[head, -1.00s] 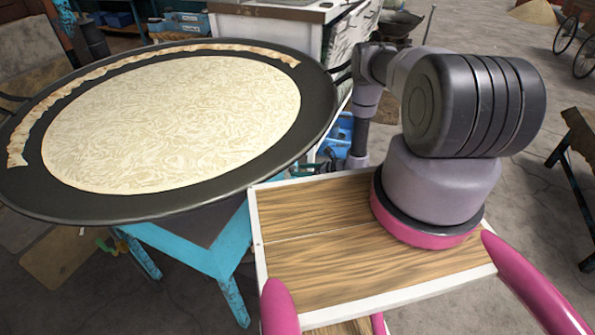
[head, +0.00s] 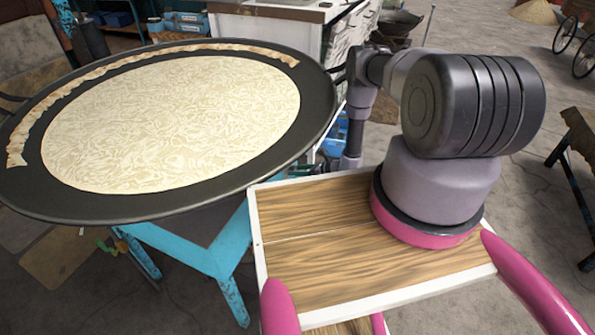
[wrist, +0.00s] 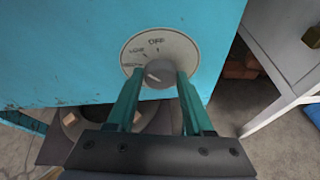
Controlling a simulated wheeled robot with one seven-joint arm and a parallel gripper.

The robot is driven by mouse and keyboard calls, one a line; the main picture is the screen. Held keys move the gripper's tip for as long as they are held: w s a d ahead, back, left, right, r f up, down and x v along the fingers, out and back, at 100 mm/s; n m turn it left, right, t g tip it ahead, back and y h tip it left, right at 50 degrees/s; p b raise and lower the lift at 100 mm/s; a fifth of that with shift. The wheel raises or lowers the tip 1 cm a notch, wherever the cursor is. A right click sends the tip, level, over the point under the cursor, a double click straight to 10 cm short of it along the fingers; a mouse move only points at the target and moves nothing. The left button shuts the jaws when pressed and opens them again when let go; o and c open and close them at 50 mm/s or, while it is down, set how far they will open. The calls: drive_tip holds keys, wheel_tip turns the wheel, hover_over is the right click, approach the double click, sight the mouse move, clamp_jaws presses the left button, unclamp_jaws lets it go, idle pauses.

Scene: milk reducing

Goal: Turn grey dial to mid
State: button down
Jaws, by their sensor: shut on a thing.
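In the wrist view the grey dial (wrist: 159,72) sits at the centre of a round pale plate (wrist: 178,48) on a blue panel (wrist: 70,40). The plate has "OFF" at its top and other markings at its left, too small to read surely. My gripper (wrist: 158,84) has its two teal fingers on either side of the dial, shut on it. Which mark the dial points to is hard to tell. The head view hides the gripper and dial; a wide black pan (head: 325,115) of pale milk (head: 170,120) stands on a blue stand (head: 225,250).
A white cabinet (wrist: 285,50) stands right of the panel in the wrist view. A round dark object (wrist: 75,120) lies below the panel. Blue boxes (head: 185,22) and a dark wok (head: 400,18) are at the back in the head view.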

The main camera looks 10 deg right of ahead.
drive_tip(key=shift+s+f+n+t+h, duration=0.1)
drive_tip(key=shift+n+t+h, duration=0.3)
drive_tip(key=shift+n+t, duration=0.55)
drive_tip(key=shift+s+n+t+h, duration=0.1)
drive_tip(key=shift+n+t+h, duration=0.35)
drive_tip(key=shift+n, duration=1)
drive_tip(key=shift+c, duration=1.4)
unclamp_jaws()
drive_tip(key=shift+a, duration=0.1)
drive_tip(key=v, duration=1)
drive_tip(key=shift+s+d, duration=0.25)
drive_tip(key=shift+s, duration=0.1)
